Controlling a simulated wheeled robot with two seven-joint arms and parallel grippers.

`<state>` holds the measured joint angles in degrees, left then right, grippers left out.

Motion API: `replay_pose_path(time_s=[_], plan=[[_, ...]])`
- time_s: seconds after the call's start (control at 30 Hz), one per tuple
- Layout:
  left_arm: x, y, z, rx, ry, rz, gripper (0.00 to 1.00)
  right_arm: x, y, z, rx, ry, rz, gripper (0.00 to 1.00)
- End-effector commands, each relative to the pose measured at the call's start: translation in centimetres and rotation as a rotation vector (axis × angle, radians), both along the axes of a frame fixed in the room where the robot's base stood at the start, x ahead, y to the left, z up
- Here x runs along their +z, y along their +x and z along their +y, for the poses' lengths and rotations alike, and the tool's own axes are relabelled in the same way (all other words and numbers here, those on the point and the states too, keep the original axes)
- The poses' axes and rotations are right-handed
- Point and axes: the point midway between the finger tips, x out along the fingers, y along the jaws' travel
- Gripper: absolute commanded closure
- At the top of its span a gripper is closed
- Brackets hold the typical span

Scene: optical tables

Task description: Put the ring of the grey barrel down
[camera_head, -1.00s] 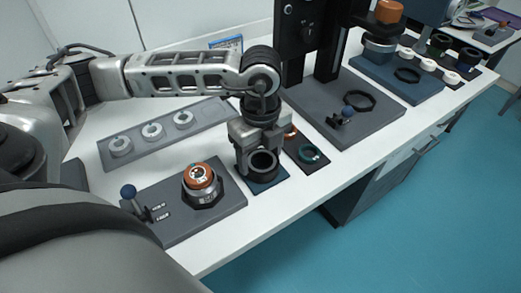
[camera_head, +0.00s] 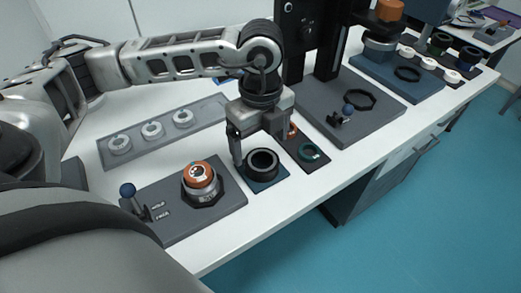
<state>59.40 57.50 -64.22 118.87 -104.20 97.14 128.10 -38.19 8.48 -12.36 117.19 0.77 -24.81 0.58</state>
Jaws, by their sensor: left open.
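A dark ring (camera_head: 262,164) lies flat on a small blue mat (camera_head: 277,184) near the front edge of the table. My left gripper (camera_head: 260,148) is just above it, open, with its fingers spread to either side of the ring and nothing held between them. A grey barrel (camera_head: 203,194) with an orange top (camera_head: 198,174) stands upright on a dark grey plate (camera_head: 222,212) to the left of the mat. My right gripper is not in view.
A blue-knobbed lever (camera_head: 128,190) stands on the barrel's plate. A black mat with a green ring (camera_head: 309,152) lies right of the blue mat. A grey tray (camera_head: 136,155) with white rings lies behind. A tall black stand (camera_head: 328,50) rises at the back.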

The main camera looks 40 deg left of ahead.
Motion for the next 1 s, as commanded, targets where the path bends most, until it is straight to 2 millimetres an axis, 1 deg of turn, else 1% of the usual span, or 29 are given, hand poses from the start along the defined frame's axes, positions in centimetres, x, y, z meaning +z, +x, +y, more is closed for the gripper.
replay_pose_path(time_s=[0.03,0.2,0.3,0.4,0.6,1.0], plan=[[1.2,0.1,0.0,-0.001,-0.001,-0.007,0.13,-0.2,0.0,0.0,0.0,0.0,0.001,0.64],[4.9,0.1,-0.1,-0.002,-0.001,-0.007,0.13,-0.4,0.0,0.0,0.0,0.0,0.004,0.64],[6.6,0.1,-0.1,-0.002,-0.002,-0.005,0.13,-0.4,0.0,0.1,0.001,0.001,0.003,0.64],[7.7,0.1,-0.1,-0.001,-0.001,-0.003,0.13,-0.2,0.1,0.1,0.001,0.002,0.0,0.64],[8.6,0.0,0.0,-0.001,-0.001,-0.001,0.13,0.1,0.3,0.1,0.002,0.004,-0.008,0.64],[8.5,0.0,0.0,-0.001,0.0,0.0,0.13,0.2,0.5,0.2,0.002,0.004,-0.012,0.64]])
